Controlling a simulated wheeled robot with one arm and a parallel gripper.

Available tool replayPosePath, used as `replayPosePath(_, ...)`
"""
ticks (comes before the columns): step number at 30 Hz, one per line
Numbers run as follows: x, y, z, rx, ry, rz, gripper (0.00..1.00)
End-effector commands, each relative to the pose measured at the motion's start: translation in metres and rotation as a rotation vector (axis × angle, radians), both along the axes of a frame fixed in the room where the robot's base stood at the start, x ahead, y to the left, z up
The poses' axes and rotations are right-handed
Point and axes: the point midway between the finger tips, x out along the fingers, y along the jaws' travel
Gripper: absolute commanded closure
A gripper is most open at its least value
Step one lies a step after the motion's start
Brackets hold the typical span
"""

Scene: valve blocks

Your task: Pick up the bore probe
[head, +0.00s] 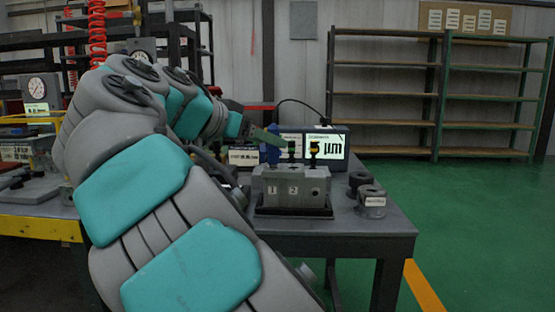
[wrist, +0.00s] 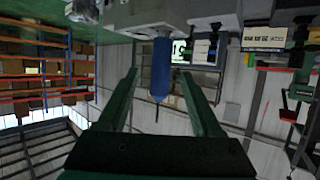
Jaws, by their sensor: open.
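The bore probe looks to be the blue-handled tool (wrist: 161,70) in the wrist view, with a thin dark tip at its free end. It also shows as a blue piece (head: 272,154) at the block's top left in the head view, partly hidden by my gripper. The grey valve block (head: 285,184), marked 1 and 2, sits on a black base on the table. My gripper (wrist: 160,72) is open, its two green fingers on either side of the blue handle with gaps showing. In the head view my gripper (head: 262,140) reaches the handle from the left.
Green-and-black (head: 291,149) and yellow-and-black (head: 314,150) pieces stand on the block right beside the blue handle. A display box reading µm (head: 326,147) stands behind. Grey cylinders (head: 371,200) occupy the table's right side. Green floor is open to the right.

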Motion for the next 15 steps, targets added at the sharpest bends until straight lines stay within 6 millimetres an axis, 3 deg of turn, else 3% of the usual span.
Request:
replayPosePath(8,0.015,-0.013,-0.008,0.001,0.003,-0.002,0.33)
replayPosePath(15,0.039,-0.033,-0.022,0.000,0.005,-0.002,0.33)
